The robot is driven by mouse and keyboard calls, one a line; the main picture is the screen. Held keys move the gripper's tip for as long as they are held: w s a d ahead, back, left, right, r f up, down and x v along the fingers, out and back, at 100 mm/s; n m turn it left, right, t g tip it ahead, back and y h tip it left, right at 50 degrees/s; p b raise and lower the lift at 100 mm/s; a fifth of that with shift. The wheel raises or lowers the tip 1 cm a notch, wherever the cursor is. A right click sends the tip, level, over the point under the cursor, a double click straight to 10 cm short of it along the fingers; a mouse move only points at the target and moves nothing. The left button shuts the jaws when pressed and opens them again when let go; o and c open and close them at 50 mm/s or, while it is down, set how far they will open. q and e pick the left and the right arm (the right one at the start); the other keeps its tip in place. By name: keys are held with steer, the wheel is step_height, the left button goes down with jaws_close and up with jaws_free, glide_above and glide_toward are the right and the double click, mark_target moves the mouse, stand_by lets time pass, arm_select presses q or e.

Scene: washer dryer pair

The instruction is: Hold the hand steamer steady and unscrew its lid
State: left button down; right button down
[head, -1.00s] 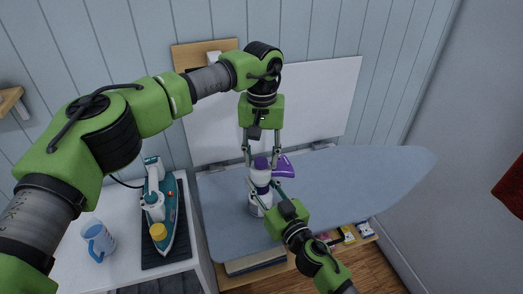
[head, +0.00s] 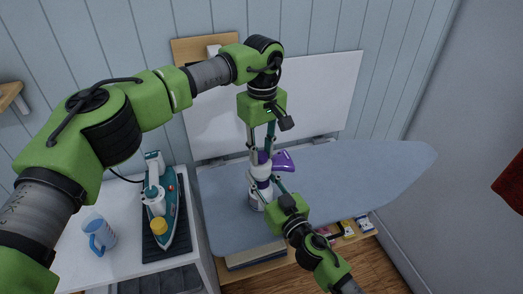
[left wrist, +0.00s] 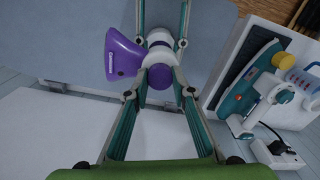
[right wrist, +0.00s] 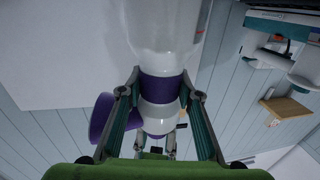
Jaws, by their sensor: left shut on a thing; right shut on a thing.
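The white and purple hand steamer (head: 257,200) stands upright on the ironing board, its purple nozzle (head: 283,161) pointing right. My left gripper (head: 261,157) reaches down from above and is shut on the purple lid at the steamer's top; the lid (left wrist: 160,76) shows between its fingers in the left wrist view. My right gripper (head: 268,183) comes from the front and is shut on the steamer's body, around the purple band (right wrist: 160,88) in the right wrist view. The fingers partly hide the lid and body in the head view.
The ironing board (head: 370,175) has free room to the right. On the left, a teal iron (head: 168,212) lies on a dark mat beside a blue cup (head: 100,237). A white panel (head: 320,95) leans on the wall behind. Small packets (head: 348,229) lie on a low shelf.

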arm_select(q)
steer(key=n, duration=0.7)
steer(key=shift+d, duration=0.1)
arm_select(e)
steer(key=shift+s+a+f, duration=0.1)
steer(key=shift+a+f, duration=0.05)
steer(key=shift+f, duration=0.05)
arm_select(q)
steer(key=n, duration=2.4)
steer(key=shift+r, duration=0.1)
steer(key=n, duration=1)
steer(key=shift+n, duration=0.3)
steer(key=n, duration=0.4)
steer(key=shift+n, duration=0.3)
